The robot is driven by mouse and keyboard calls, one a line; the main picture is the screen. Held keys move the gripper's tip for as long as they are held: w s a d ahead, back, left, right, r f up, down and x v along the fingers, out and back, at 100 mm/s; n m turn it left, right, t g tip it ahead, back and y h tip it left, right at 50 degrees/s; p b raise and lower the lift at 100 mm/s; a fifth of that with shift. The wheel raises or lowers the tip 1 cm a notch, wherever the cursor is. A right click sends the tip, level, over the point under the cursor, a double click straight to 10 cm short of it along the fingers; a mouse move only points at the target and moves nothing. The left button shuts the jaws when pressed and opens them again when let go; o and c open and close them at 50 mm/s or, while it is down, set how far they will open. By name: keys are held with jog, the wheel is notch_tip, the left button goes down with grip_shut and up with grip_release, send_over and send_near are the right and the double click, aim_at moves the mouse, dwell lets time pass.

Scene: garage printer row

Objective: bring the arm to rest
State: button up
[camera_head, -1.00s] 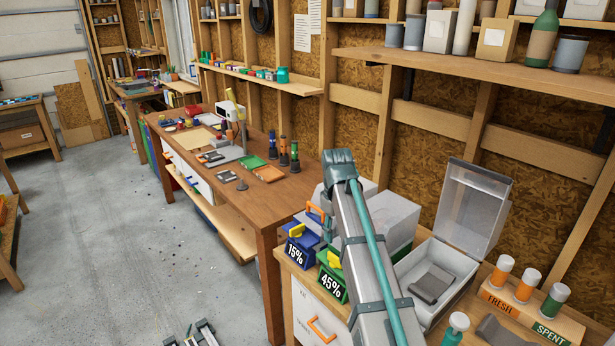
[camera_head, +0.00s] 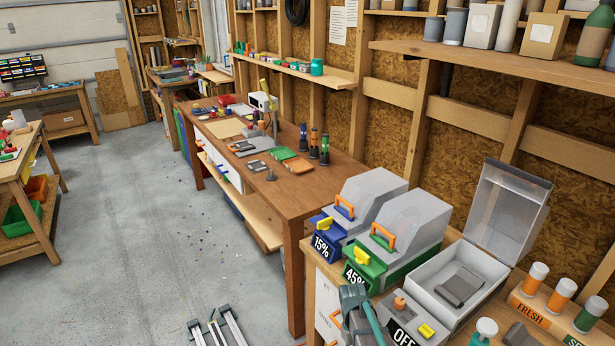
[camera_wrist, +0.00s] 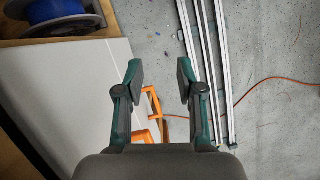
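My gripper (camera_wrist: 160,76) is open and empty in the wrist view, its two dark fingers apart with nothing between them. It points down past a white cabinet front (camera_wrist: 65,85) with orange handles (camera_wrist: 153,105), toward the grey floor. In the head view a grey and teal part of my arm (camera_head: 356,308) shows low at the bottom edge, in front of the printer bench.
Metal rails (camera_wrist: 212,70) and an orange cable (camera_wrist: 262,82) lie on the floor. The aisle floor (camera_head: 170,220) is mostly clear.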

jog(key=s+f+m+g+b, duration=0.1)
jog(key=s+f, duration=0.5)
jog(key=s, duration=0.4)
jog(key=s+d+f+m+g+b, duration=0.1)
jog(key=s+f, duration=0.6)
jog(key=s, duration=0.4)
jog(key=s+d+f+m+y+b, duration=0.1)
jog(key=s+f+m, duration=0.1)
jog(key=s+f, duration=0.4)
jog(key=s, duration=0.4)
jog(key=shift+s+f+g, duration=0.2)
jog(key=shift+g, duration=0.2)
